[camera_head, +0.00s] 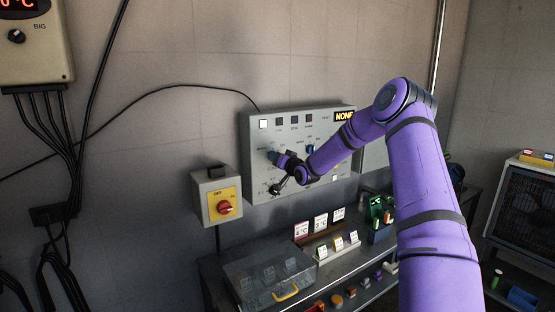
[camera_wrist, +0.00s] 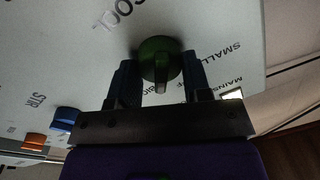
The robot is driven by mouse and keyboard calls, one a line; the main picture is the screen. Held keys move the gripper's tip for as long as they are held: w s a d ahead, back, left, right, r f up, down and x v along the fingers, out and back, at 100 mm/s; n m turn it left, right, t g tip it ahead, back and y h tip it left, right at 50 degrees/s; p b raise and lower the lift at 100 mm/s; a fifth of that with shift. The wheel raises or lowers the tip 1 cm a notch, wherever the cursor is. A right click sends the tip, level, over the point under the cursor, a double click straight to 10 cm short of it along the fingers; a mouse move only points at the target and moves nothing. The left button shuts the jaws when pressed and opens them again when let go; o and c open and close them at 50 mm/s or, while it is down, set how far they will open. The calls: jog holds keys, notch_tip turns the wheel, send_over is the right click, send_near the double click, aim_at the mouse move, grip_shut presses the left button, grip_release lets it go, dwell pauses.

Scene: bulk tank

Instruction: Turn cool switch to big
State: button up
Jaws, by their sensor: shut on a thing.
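The grey control panel (camera_head: 325,125) is on the wall in the head view. In the wrist view, a green round knob (camera_wrist: 160,48) sits on its light face (camera_wrist: 75,50), with the word SMALL to its right and part of COOL above left. The knob's raised grip points toward the bottom of the picture. My gripper (camera_wrist: 160,68) is shut on this knob, one dark finger on each side. In the head view my gripper (camera_head: 285,167) is at the panel's lower left and hides the knob.
Blue (camera_wrist: 66,117) and orange (camera_wrist: 34,141) knobs lie left of my gripper in the wrist view. A bench with a clear-lidded case (camera_head: 270,280) and small cards stands below.

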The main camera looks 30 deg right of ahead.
jog(key=shift+f+m, duration=0.1)
jog(key=shift+m, duration=1.1)
jog(key=o, duration=0.9)
jog(key=shift+s, duration=0.15)
jog(key=s, duration=0.7)
jog(key=s+d, duration=0.1)
jog(key=s, duration=0.2)
jog(key=shift+s+f, duration=0.25)
jog(key=shift+f, duration=0.05)
